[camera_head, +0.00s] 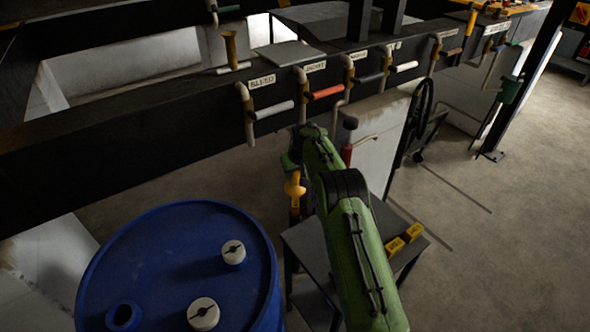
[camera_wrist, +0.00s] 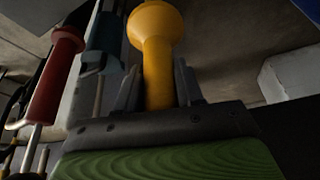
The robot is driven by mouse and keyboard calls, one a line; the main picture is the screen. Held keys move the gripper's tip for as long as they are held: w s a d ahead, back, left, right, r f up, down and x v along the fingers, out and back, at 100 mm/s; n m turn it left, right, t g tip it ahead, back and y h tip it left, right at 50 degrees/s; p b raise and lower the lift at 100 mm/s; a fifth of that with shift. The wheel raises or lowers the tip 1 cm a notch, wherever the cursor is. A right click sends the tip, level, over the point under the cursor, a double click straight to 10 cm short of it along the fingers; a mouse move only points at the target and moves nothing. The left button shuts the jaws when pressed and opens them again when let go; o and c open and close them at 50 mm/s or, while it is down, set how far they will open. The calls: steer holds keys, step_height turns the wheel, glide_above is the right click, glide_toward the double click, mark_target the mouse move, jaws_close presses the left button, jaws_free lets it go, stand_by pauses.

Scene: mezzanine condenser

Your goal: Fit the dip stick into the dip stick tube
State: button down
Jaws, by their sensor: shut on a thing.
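My gripper (camera_wrist: 158,92) is shut on the stem of a yellow handle (camera_wrist: 155,28) with a wide rounded head, apparently the dip stick. In the head view this yellow handle (camera_head: 294,187) shows at the end of my green arm, in front of the dark pipe beam and right of the blue drum. Its lower part is hidden by my gripper and the dark surroundings. I cannot pick out the dip stick tube with certainty. A yellow post with a flared top (camera_head: 231,46) stands upright on the beam at upper left, well apart from my gripper.
A blue drum (camera_head: 180,262) with white caps fills the lower left. Labelled lever handles (camera_head: 325,92) line the beam. A red-handled rod (camera_wrist: 55,75) is close left of my gripper. Open floor lies right.

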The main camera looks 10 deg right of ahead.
step_height(320, 180, down, 12)
steer(key=b, duration=0.8)
steer(key=shift+f, duration=0.25)
stand_by(0.3)
steer(key=c, duration=0.6)
jaws_free()
steer(key=shift+c, duration=0.2)
steer(key=p+v, duration=0.2)
steer(key=v, duration=1.3)
steer(key=shift+r, duration=0.4)
